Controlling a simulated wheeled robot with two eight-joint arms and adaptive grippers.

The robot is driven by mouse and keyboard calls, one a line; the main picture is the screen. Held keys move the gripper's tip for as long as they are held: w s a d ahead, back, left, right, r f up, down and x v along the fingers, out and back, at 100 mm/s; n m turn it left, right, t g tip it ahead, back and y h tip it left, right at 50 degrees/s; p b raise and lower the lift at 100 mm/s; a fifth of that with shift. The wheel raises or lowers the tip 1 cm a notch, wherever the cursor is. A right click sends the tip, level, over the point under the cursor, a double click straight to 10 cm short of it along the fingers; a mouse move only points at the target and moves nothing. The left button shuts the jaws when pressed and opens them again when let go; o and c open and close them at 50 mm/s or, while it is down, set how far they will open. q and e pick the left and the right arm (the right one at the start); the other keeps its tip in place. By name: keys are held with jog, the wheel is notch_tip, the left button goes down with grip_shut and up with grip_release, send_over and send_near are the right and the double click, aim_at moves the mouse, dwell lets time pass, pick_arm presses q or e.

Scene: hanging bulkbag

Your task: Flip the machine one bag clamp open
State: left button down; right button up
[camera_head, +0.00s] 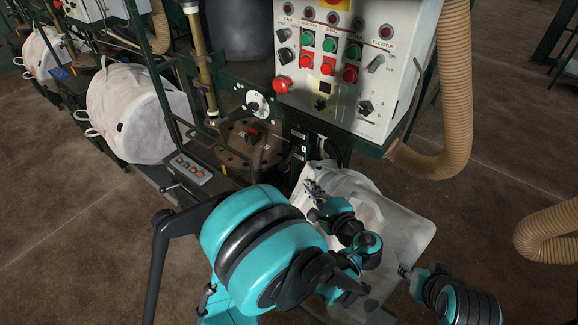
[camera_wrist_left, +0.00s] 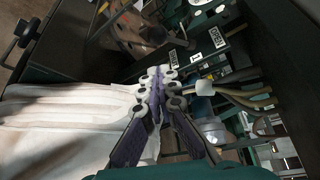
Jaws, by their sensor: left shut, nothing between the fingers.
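My left gripper (camera_head: 313,190) is at the top of the near white bulk bag (camera_head: 400,225), in front of a black panel under the control box. In the left wrist view the left gripper (camera_wrist_left: 158,78) has its fingers together, with nothing between them.
The grey control box (camera_head: 345,60) with buttons overhangs the bag. A tan hose (camera_head: 455,90) hangs at its right; another hose (camera_head: 550,235) lies farther right. A second white bag (camera_head: 130,115) hangs at the left.

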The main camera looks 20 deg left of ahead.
aim_at(289, 159)
dwell(0.3)
pick_arm(q)
jog(key=b+x, duration=0.2)
jog(key=x, duration=0.8)
